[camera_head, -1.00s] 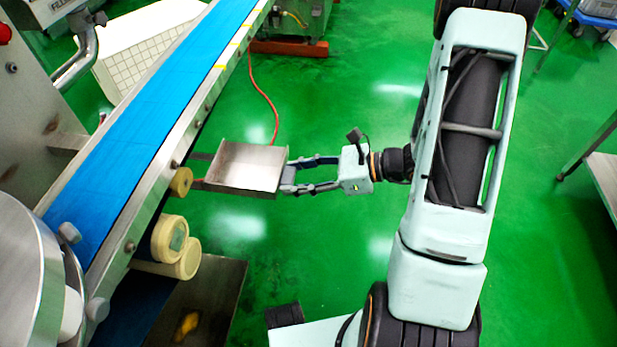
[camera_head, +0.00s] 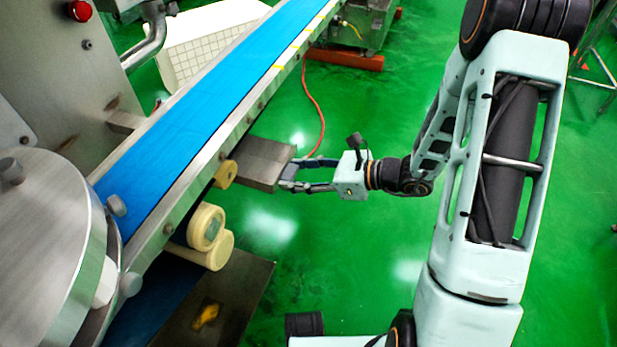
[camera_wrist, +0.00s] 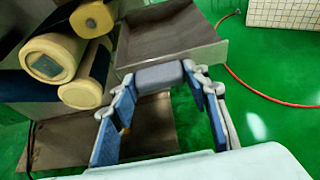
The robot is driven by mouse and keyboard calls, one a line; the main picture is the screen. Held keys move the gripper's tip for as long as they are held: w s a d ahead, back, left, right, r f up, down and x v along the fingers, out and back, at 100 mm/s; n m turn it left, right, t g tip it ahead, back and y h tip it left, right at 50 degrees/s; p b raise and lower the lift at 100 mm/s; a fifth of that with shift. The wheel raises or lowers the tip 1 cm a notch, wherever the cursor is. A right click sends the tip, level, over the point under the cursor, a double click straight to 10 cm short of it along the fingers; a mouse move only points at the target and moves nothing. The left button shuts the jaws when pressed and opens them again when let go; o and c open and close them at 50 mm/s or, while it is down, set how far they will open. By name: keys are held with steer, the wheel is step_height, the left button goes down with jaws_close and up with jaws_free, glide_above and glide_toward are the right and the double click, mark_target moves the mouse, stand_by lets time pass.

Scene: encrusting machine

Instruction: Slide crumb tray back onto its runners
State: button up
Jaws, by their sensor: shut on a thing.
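The crumb tray (camera_head: 262,158) is a shallow grey metal pan. In the head view its far left part is hidden under the conveyor's side rail, and its near right end sticks out. My gripper (camera_head: 287,176) is shut on the tray's near end. In the wrist view the tray (camera_wrist: 178,38) lies straight ahead, and a grey block (camera_wrist: 160,77) at its front edge sits between my fingertips (camera_wrist: 165,80). The runners are hidden in the head view, and I cannot make them out in the wrist view.
The blue conveyor belt (camera_head: 190,124) runs diagonally above the tray. Cream rollers (camera_head: 207,228) stand just below and left of it, also in the wrist view (camera_wrist: 52,60). A metal plate (camera_head: 232,295) lies low at the front. A red hose (camera_head: 318,110) crosses the open green floor.

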mark_target(283, 170)
steer(key=shift+w+a+b, duration=0.15)
steer(key=shift+w+a, duration=0.2)
steer(key=shift+a, duration=0.6)
steer(key=shift+w+a+b, duration=0.1)
steer(key=shift+w+a, duration=0.2)
steer(key=shift+a, duration=0.65)
steer(key=shift+w+a+b, duration=0.15)
steer(key=shift+w+a, duration=0.2)
steer(key=shift+a, duration=0.6)
steer(key=shift+f, duration=0.2)
steer(key=o, duration=1.4)
steer(key=shift+d, duration=0.15)
steer(key=v, duration=1.2)
